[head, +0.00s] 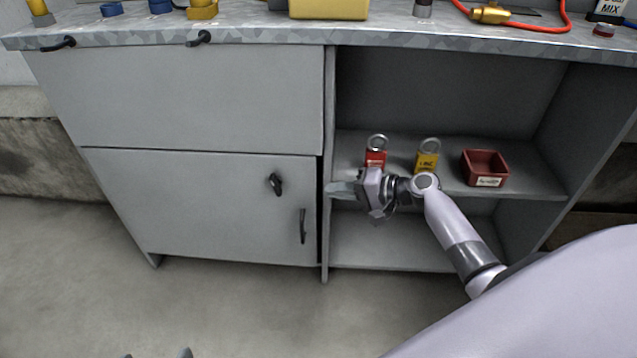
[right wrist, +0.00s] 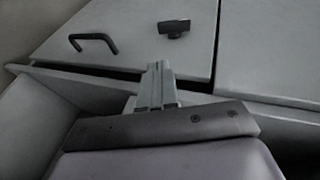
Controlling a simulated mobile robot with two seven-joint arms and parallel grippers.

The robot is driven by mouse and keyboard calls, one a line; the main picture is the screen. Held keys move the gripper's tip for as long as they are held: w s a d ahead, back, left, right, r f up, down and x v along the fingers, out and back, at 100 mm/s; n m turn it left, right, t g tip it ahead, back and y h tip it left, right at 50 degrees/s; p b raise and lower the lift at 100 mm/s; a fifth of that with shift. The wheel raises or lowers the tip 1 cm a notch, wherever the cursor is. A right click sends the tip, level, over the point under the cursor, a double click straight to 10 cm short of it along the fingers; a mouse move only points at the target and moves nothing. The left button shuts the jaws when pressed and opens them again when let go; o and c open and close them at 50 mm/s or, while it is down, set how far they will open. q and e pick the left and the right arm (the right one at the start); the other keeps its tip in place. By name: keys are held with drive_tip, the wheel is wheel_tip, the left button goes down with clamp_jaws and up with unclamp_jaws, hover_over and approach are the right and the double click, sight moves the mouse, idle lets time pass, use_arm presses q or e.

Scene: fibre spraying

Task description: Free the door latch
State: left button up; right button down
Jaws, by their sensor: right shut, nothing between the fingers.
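The door latch (head: 275,184) is a small dark turn-knob on the grey lower left cabinet door (head: 200,205). The door looks closed, with a dark bar handle (head: 302,226) below and right of the latch. My right gripper (head: 334,189) is shut and empty at the cabinet's middle post, pointing left, to the right of the latch and apart from it. The right wrist view shows its closed fingers (right wrist: 159,78), with the latch (right wrist: 174,28) beyond them and the handle (right wrist: 93,42) to the upper left. Small grey tips at the head view's bottom edge may be my left gripper.
The open shelf (head: 540,185) right of the post holds a red padlock (head: 376,157), a yellow padlock (head: 427,161) and a red bin (head: 485,168). My right forearm crosses in front of it. The worktop (head: 260,36) overhangs above. The floor before the door is clear.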

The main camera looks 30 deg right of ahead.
drive_tip(key=shift+v, duration=1.45)
drive_tip(key=shift+f, duration=0.1)
